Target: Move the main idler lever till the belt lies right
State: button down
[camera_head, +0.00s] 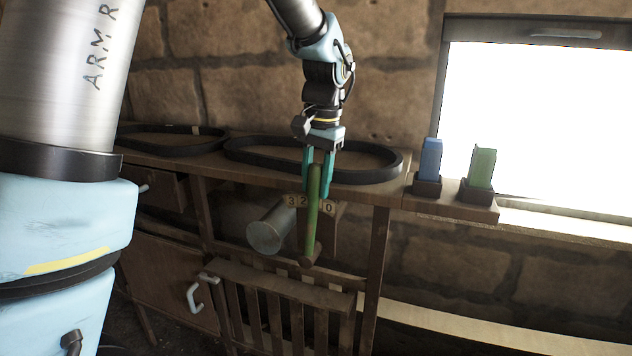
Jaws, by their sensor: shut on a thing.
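The main idler lever seems to be the green upright bar (311,212) in front of the bench, leaning slightly, its lower end on a brown round hub (307,252). My gripper (318,183) points down, with its teal fingers shut on the lever's upper end. A plate with digits (293,201), showing 3, 2 and 0, sits behind the lever, which partly covers it. A black belt loop (375,176) lies on the bench top behind my gripper; a second black belt (165,148) lies further left. I cannot tell which belt the lever acts on.
A grey cylinder (265,237) juts out just left of the lever. Below is a wooden slatted rack (290,290) and a cabinet with a pale handle (196,292). Blue (431,158) and green (482,166) blocks stand in dark holders on the right ledge, near a bright window.

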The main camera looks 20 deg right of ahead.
jog(key=shift+g+h, duration=0.8)
jog(key=shift+h, duration=0.1)
jog(key=shift+w+a+p, duration=0.4)
jog(key=shift+w+a, duration=1.05)
jog(key=shift+a, duration=0.05)
jog(key=c, duration=0.5)
grip_release()
notch_tip(320, 180, up, 11)
jog(key=a+b, duration=0.1)
jog(key=b, duration=0.1)
jog(key=shift+w+f, duration=0.15)
jog(key=shift+w, duration=0.15)
